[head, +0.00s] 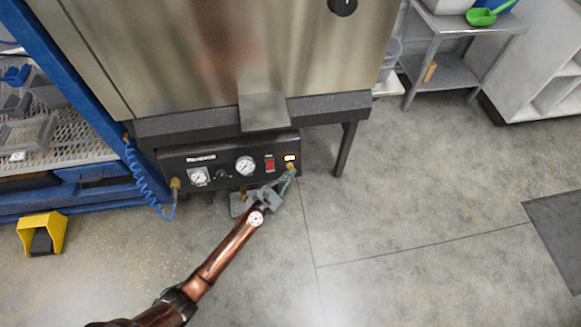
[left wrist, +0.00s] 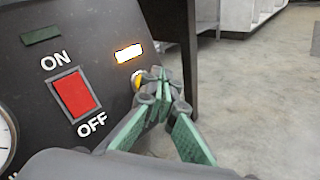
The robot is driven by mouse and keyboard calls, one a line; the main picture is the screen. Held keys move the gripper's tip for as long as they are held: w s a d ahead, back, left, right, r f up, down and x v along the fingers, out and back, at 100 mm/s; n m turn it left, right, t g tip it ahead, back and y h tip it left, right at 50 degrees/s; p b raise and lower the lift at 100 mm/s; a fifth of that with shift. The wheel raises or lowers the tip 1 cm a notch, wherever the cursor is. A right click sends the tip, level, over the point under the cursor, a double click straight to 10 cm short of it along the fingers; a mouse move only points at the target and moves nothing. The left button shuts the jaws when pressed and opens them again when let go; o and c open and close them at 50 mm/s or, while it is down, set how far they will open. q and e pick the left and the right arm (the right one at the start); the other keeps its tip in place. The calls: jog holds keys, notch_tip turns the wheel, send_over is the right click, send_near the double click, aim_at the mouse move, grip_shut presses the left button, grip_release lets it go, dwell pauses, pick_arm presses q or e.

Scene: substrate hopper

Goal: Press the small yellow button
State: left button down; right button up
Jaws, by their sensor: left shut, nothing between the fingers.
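The black control panel (head: 228,176) is under the steel hopper (head: 200,60). The small yellow button (left wrist: 137,80) is at the panel's right side, just below a lit yellow-white indicator (left wrist: 128,53); my fingertips partly hide it. In the head view the lit indicator (head: 290,158) shows above my fingertips. My left gripper (left wrist: 158,76) is shut and empty, its green-padded fingers together. It also shows in the head view (head: 290,174), with its tips right at the button. I cannot tell whether they touch it. My right gripper is not in view.
A red ON/OFF switch (left wrist: 75,95) is left of the button, with two gauges (head: 245,166) farther left. A hopper leg (head: 346,148) stands just right of the panel. A yellow foot pedal (head: 42,233) is on the floor at left.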

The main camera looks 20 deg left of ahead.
pick_arm(q)
jog(key=shift+w+a+f, duration=0.15)
jog(key=shift+w+a, duration=0.1)
jog(key=shift+w, duration=0.05)
jog(key=shift+w+a+f+b, duration=0.1)
jog(key=shift+w+a+b, duration=0.1)
jog(key=shift+w+b, duration=0.2)
dwell(0.7)
jog(key=shift+s, duration=0.15)
jog(key=shift+s+d+r+p, duration=0.25)
jog(key=shift+s+d+p, duration=0.2)
jog(key=shift+s, duration=0.15)
